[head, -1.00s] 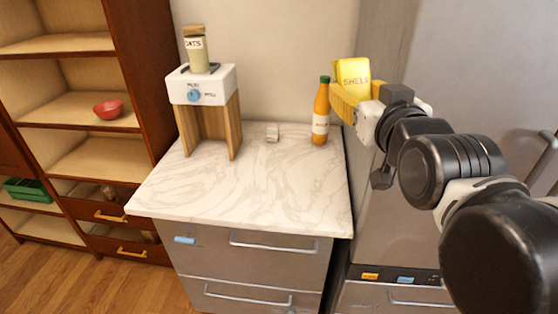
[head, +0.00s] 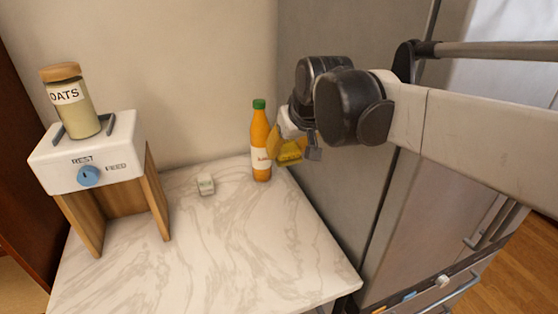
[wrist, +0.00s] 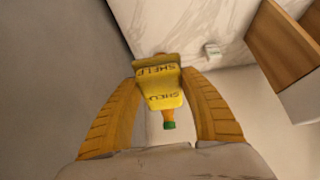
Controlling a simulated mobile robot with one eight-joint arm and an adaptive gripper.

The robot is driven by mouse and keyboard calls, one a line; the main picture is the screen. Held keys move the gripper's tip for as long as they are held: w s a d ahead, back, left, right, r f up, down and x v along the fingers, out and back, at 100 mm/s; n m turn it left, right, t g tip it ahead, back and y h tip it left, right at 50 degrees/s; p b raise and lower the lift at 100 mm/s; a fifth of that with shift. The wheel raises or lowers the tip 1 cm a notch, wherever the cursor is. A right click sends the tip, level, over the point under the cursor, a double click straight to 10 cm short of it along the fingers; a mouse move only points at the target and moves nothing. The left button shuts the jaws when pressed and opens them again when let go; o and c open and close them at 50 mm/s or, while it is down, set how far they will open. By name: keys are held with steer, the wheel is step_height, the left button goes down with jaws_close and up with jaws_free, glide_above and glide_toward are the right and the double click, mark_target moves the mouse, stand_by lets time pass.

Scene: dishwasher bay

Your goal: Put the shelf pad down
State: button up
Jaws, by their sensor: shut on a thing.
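The shelf pad (head: 290,153) is a small yellow block, partly hidden by my gripper in the head view. In the wrist view, the pad (wrist: 158,88) shows "SHELF" lettering on two faces and sits between the yellow fingers. My gripper (wrist: 160,80) is shut on it. In the head view, my gripper (head: 284,146) is just right of the orange bottle, near the counter's back right edge and the grey cabinet side. I cannot tell whether the pad touches the counter.
The orange bottle (head: 261,148) with a green cap stands close left of the pad. A small white block (head: 206,184) lies on the marble counter (head: 230,245). A dispenser (head: 90,160) with an oats jar (head: 72,105) stands left. The counter's front middle is clear.

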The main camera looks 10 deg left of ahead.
steer(key=s+d+f+g, duration=0.1)
steer(key=s+d+f, duration=0.2)
steer(key=d+f, duration=0.3)
steer(key=s+d+f+g, duration=0.1)
steer(key=s+d+f, duration=0.2)
steer(key=f, duration=0.5)
steer(key=b, duration=0.5)
glide_above(272, 255)
steer(key=s, duration=0.1)
steer(key=shift+h, duration=0.4)
steer(key=f, duration=0.7)
steer(key=shift+s+d+f, duration=0.1)
steer(key=shift+d+f, duration=0.15)
steer(key=shift+d, duration=0.1)
step_height(272, 255, down, 4)
steer(key=shift+f+b, duration=0.1)
steer(key=shift+b, duration=0.8)
steer(key=o, duration=1)
